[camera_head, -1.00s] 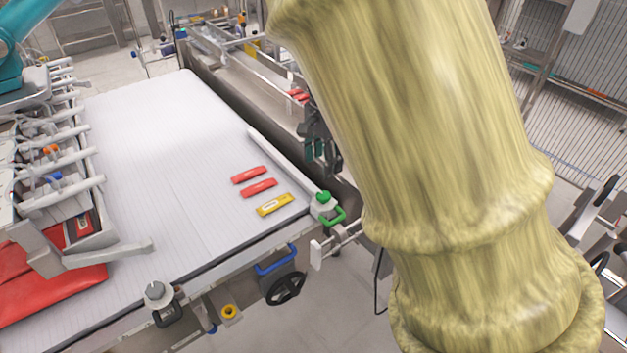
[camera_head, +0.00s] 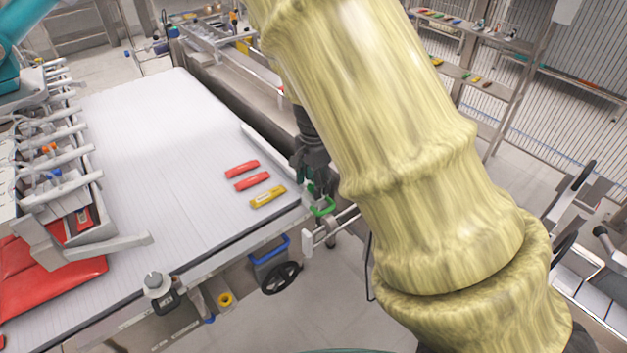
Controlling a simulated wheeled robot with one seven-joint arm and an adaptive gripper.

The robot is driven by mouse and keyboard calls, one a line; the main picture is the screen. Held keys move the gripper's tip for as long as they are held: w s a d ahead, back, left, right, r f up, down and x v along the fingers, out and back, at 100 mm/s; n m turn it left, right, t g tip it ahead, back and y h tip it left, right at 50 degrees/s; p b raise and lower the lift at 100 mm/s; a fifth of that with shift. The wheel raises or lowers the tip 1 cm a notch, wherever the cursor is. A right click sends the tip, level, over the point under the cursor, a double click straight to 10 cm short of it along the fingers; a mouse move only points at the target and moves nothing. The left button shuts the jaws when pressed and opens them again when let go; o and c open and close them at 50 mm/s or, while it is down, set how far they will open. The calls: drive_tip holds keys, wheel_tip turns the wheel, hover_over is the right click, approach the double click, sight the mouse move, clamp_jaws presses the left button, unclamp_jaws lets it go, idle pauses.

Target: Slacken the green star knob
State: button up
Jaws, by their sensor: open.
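The green star knob sits at the right front corner of the white conveyor belt, at the near end of the pale side rail; my gripper now largely covers it.
The conveyor belt (camera_head: 160,160) carries two red packs (camera_head: 252,181) and a yellow pack (camera_head: 268,196) left of my gripper. The pale side rail (camera_head: 268,151) runs behind it. A black handwheel (camera_head: 281,278) hangs below the belt.

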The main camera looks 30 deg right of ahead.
drive_tip(key=shift+s+r, duration=0.2)
drive_tip(key=c, duration=0.5)
drive_tip(key=shift+f, duration=0.1)
drive_tip(key=c, duration=0.5)
drive_tip(key=shift+n, duration=0.5)
drive_tip(key=n+p, duration=0.1)
drive_tip(key=n, duration=0.3)
drive_tip(key=shift+n, duration=0.4)
drive_tip(key=n+p, duration=0.1)
drive_tip(key=n, duration=0.3)
drive_tip(key=shift+p, duration=0.35)
drive_tip(key=n+p, duration=0.1)
drive_tip(key=n, duration=0.6)
drive_tip(key=shift+n+p, duration=0.3)
drive_tip(key=shift+p, duration=0.1)
drive_tip(key=n+p, duration=0.1)
drive_tip(key=n, duration=0.5)
drive_tip(key=shift+n+p, duration=0.3)
drive_tip(key=shift+p, duration=0.05)
